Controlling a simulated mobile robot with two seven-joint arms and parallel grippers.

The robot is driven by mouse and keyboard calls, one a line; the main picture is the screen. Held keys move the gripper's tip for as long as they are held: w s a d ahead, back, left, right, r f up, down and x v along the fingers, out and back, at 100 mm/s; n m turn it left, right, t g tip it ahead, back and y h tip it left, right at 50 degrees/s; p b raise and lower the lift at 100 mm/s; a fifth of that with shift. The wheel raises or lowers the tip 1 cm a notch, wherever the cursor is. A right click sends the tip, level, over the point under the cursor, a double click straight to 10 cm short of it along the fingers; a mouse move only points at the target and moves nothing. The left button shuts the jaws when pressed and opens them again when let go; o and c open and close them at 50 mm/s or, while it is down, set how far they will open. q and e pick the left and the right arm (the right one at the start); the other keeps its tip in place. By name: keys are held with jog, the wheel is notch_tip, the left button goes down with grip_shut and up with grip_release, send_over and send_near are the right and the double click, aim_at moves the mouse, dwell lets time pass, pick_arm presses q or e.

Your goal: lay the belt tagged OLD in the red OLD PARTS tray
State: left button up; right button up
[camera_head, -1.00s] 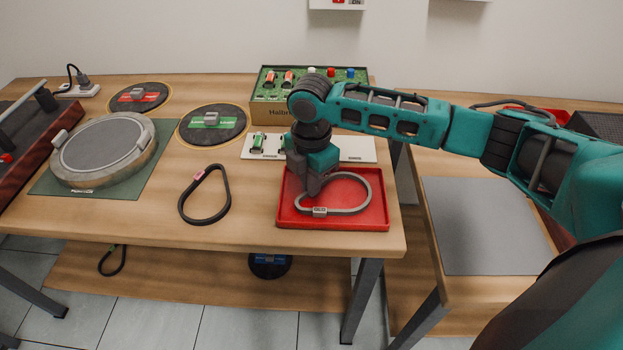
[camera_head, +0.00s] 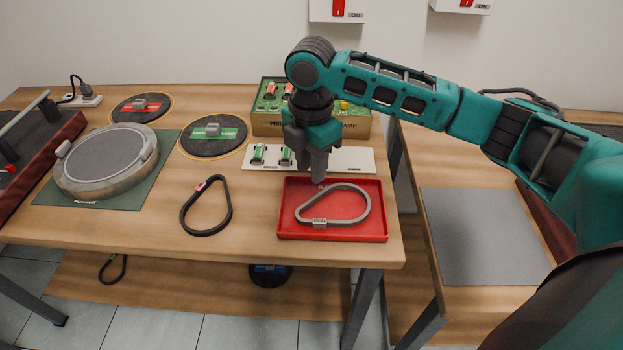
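The grey belt (camera_head: 368,205) lies as a loop inside the red tray (camera_head: 380,235) on the workbench. A small tag (camera_head: 320,223) sits on its front side; the lettering is small but looks like OLD. My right gripper (camera_head: 318,176) points down just above the back left part of the tray. It is clear of the belt and holds nothing that I can see. The gap between its fingers is not clear from this side. My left gripper is not in view.
A black belt with a pink tag (camera_head: 184,217) lies left of the tray on bare wood. A round grey device (camera_head: 105,160) is on a green mat. Behind the tray are a white strip (camera_head: 350,160) and a green box (camera_head: 365,125).

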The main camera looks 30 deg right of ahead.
notch_tip(320, 180, up, 4)
jog(key=shift+r, duration=0.1)
dwell(0.6)
